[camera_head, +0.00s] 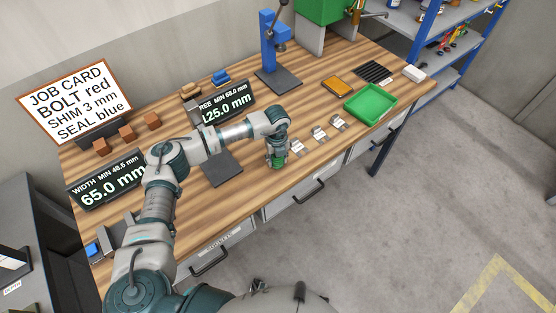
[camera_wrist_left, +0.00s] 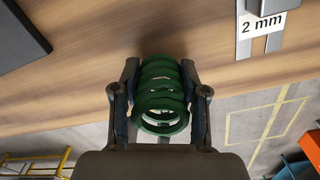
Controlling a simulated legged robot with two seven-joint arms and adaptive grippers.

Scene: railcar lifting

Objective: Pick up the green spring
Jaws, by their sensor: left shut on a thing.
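The green spring (camera_wrist_left: 162,92) sits between the two fingers of my left gripper (camera_wrist_left: 160,105) in the left wrist view, with its coils and open end showing. The fingers press it from both sides. In the head view my left gripper (camera_head: 277,160) points down at the front part of the bench, with a bit of the green spring (camera_head: 278,165) showing at its fingertips. Whether the spring touches the bench is hard to tell. My right gripper does not show.
The wooden bench (camera_head: 240,195) carries small metal shims (camera_head: 319,134) with labels right of the gripper and a green tray (camera_head: 370,103) farther right. A dark plate (camera_head: 222,168) lies left of the gripper. A blue press (camera_head: 268,45) stands behind. Displays and a job card (camera_head: 75,103) stand at the left.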

